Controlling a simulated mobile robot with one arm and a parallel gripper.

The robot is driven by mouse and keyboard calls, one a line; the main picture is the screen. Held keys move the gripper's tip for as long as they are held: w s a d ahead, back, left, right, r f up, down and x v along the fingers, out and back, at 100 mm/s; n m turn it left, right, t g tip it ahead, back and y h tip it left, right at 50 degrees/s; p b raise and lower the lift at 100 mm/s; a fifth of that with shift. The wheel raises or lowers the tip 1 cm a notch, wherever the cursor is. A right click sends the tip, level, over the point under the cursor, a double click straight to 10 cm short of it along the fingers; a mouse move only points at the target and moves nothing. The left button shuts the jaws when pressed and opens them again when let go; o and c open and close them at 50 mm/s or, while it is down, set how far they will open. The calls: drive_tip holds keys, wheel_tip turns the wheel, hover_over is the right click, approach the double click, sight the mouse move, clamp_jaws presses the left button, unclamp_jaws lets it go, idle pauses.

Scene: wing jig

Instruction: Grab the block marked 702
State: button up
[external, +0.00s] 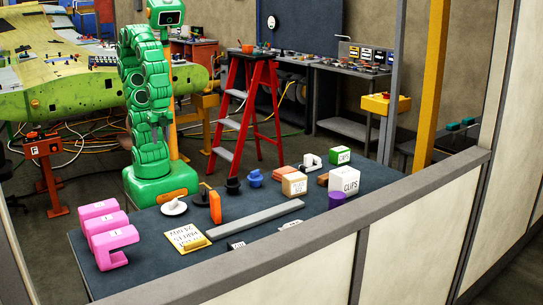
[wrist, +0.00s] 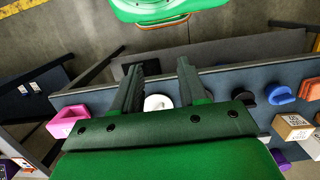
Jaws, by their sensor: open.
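I cannot read the number 702 on any block. A tan block (external: 294,185) with small dark writing stands right of the table's middle; it also shows at the right of the wrist view (wrist: 292,127). A white block (external: 344,181) reads CLIPS, and a green-and-white one (external: 340,156) stands behind it. Pink bracket-shaped blocks (external: 113,245) with small labels stand at the left end. My gripper (external: 155,138) is open and empty, above and behind the table, well apart from the blocks. Its fingers also show in the wrist view (wrist: 158,78), with a white round piece beyond them.
The dark table (external: 160,275) also holds a white disc (external: 173,207), an orange upright piece (external: 215,207), a yellow sign (external: 187,238), a grey bar (external: 255,220) and a purple cylinder (external: 336,199). A red stepladder (external: 246,115) stands behind. A low wall (external: 400,200) runs along the front.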

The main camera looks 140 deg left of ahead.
sight(235, 247)
drive_tip(key=shift+o, duration=0.4)
drive_tip(key=o, duration=1)
